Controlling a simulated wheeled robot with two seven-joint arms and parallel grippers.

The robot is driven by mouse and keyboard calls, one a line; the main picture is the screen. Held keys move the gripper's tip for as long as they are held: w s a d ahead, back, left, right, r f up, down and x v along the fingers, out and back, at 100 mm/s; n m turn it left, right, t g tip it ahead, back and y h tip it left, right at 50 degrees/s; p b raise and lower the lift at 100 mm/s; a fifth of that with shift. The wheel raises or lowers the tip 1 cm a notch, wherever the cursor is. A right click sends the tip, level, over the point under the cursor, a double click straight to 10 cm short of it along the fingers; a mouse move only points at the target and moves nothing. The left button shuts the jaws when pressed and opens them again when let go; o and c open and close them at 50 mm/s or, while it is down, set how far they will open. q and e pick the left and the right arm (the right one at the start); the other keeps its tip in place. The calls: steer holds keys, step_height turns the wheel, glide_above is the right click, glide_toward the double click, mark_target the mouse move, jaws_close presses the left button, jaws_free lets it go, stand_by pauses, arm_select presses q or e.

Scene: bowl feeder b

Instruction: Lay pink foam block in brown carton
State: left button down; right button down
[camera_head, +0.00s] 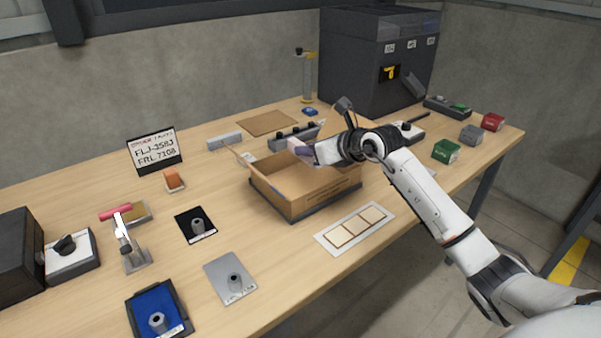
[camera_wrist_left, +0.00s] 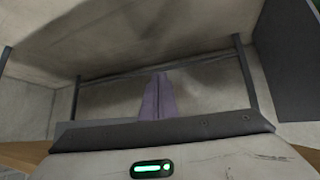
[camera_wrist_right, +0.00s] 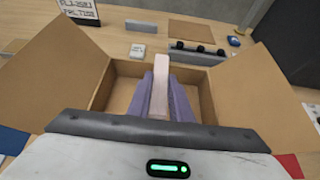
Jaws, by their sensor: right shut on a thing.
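The brown carton (camera_head: 325,192) stands open on the workbench, and its flaps and inside also show in the right wrist view (camera_wrist_right: 62,82). My right gripper (camera_head: 305,153) is shut on the pale pink foam block (camera_wrist_right: 161,80) and holds it above the carton. The block's end (camera_head: 295,144) pokes out past the fingertips in the head view. In the right wrist view the block stands between the purple fingers, over the carton's opening. My left gripper (camera_wrist_left: 160,85) shows only in its own wrist view, its fingers together with nothing between them, away from the bench top.
A white card with square frames (camera_head: 353,228) lies in front of the carton. A grey box with dark knobs (camera_head: 290,136) stands behind it. A dark machine (camera_head: 375,65) is at the back. Green, grey and red blocks lie at the right.

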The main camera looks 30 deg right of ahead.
mark_target(310, 160)
steer(key=f, duration=0.3)
steer(key=shift+s, duration=0.3)
steer(key=shift+f, duration=2.45)
steer(key=c, duration=1.6)
jaws_free()
steer(key=shift+r, duration=0.25)
steer(key=v, duration=1.2)
steer(key=shift+w, duration=0.1)
